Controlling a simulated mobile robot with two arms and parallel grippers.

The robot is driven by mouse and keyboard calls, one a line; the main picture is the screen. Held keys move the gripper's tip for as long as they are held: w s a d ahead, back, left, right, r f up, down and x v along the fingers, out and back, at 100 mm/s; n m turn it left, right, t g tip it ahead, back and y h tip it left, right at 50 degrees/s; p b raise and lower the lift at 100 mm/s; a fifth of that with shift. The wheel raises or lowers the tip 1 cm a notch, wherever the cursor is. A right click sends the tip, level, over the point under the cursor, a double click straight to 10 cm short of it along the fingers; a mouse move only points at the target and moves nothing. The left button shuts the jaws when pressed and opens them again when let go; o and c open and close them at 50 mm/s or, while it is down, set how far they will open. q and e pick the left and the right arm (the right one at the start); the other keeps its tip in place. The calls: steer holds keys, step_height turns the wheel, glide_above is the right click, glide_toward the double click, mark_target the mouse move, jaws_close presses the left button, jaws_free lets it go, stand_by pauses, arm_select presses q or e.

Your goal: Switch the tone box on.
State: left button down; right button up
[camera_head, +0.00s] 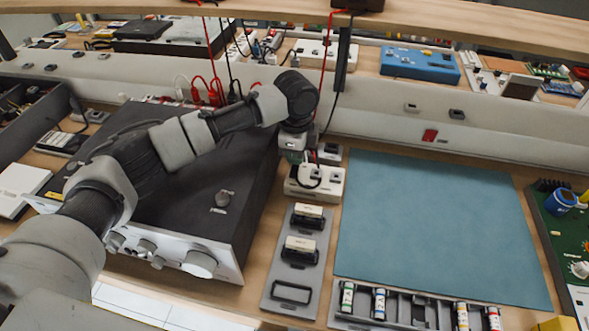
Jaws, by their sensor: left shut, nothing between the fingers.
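A small cream box (330,190) with a dark top fitting and a dark loop of cable stands left of the blue-green mat; it looks most like the tone box, but I cannot read a label. My left arm reaches in from the left, over the black amplifier. My left gripper (308,161) points down at the back of the cream box, shut and empty. Its fingertips are small and partly merge with the box, so I cannot tell whether they touch it. The switch and its position cannot be made out. My right gripper is not in view.
The black amplifier (245,165) with silver knobs fills the left. A grey tray (283,255) with blocks lies in front of the cream box. The blue-green mat (430,230) is clear. A parts tray (405,311) lies at the front. Red and black cables hang from the shelf (440,22).

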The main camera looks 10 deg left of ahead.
mark_target(295, 167)
arm_select(q)
steer(key=shift+f, duration=1.05)
stand_by(0.4)
step_height(295, 167, up, 7)
steer(key=p, duration=0.8)
stand_by(0.5)
